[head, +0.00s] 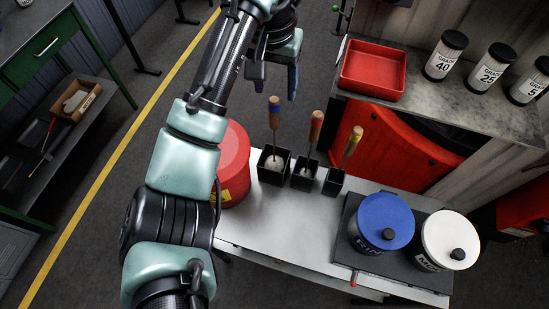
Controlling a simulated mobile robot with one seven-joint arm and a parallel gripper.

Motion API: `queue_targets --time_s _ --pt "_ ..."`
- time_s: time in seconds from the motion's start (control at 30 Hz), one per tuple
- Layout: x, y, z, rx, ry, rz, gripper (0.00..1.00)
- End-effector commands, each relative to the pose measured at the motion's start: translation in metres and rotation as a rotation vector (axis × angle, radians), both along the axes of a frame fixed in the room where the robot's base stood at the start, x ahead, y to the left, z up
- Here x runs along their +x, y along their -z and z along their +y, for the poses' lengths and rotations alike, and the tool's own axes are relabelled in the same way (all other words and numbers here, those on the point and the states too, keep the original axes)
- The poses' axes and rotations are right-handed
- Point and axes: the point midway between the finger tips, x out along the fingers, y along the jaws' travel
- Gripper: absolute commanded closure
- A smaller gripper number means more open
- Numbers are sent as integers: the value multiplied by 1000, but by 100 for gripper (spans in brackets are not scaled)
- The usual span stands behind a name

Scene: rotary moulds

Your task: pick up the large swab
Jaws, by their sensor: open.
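Three swabs with wooden handles stand in black square holders on the light metal table. The left swab (274,113) has a blue band and a pale, bulky head, and its holder (266,172) looks the widest, so it appears to be the large one. The middle swab (315,127) has a reddish band and the right swab (352,143) a yellow one. My gripper (276,88) is open, empty and pointing down, just above the left swab's handle in the picture. I cannot tell its exact height or distance from the handle.
A red drum (236,160) stands left of the holders, partly behind my arm. A blue-lidded pot (384,221) and a white-lidded pot (449,240) stand on a dark plate at right. A shelf holds a red tray (373,69) and several black-capped jars.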

Motion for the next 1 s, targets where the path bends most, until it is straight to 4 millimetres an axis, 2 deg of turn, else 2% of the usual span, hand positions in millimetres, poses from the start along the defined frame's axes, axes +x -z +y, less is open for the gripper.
queue_targets --time_s 0.2,0.3,0.6,0.83,1.0 --pt "2 47 -2 -1 0 15 38" --pt "5 61 -2 1 -1 13 38" --pt "9 79 -1 4 -1 11 38" --pt "16 112 0 4 -1 12 38" --pt "18 125 0 4 -1 8 38"
